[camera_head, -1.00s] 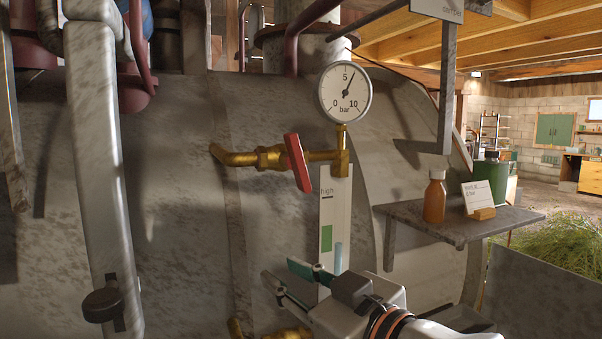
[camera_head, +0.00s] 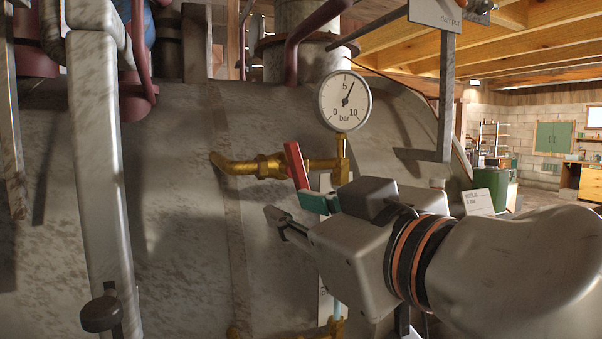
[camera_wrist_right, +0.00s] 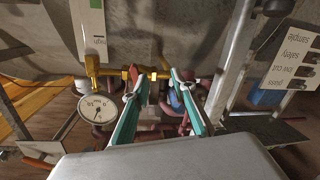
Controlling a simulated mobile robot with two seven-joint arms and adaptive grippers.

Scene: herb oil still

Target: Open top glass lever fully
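The red lever (camera_head: 296,164) sits on the brass valve (camera_head: 268,165) below the round gauge. It slants, upper end to the left, and its lower end is hidden behind a finger. My right gripper (camera_head: 286,207) is open just below the lever, with one teal-padded finger overlapping its lower end in view. I cannot tell whether they touch. In the right wrist view the brass valve piping (camera_wrist_right: 145,73) lies across the open fingertips (camera_wrist_right: 157,76). Nothing is clearly held. My left gripper is not in view.
The pressure gauge (camera_head: 345,100) stands above the valve's right end. The big grey tank (camera_head: 190,240) fills the background. A pale post with a black knob (camera_head: 101,314) is at left. A small sign card (camera_head: 478,202) is right, behind my right arm.

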